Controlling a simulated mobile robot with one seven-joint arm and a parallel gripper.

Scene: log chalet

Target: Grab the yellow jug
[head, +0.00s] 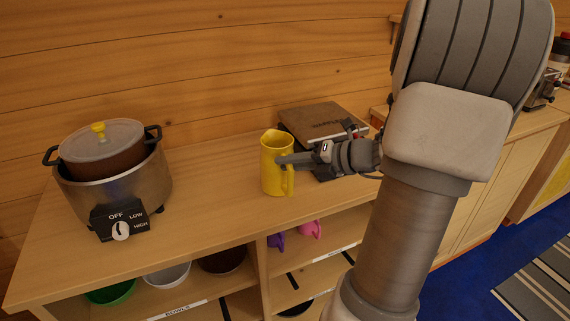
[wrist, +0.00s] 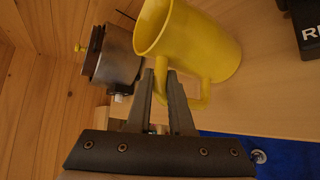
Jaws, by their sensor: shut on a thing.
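The yellow jug (head: 271,168) stands upright on the wooden counter in the head view, right of the slow cooker. In the wrist view the jug (wrist: 205,50) fills the top middle, with its open rim at the left and its handle toward my gripper. My gripper (head: 281,160) reaches in from the right at the jug's handle side. In the wrist view the fingers of my gripper (wrist: 166,72) are shut on the jug near its rim and handle. The exact contact is partly hidden.
A slow cooker (head: 150,183) with a lidded brown pot stands left on the counter (head: 215,205). A dark appliance with a brown top (head: 318,118) is behind my gripper. Shelves below hold bowls and cups (head: 311,229). Counter between cooker and jug is clear.

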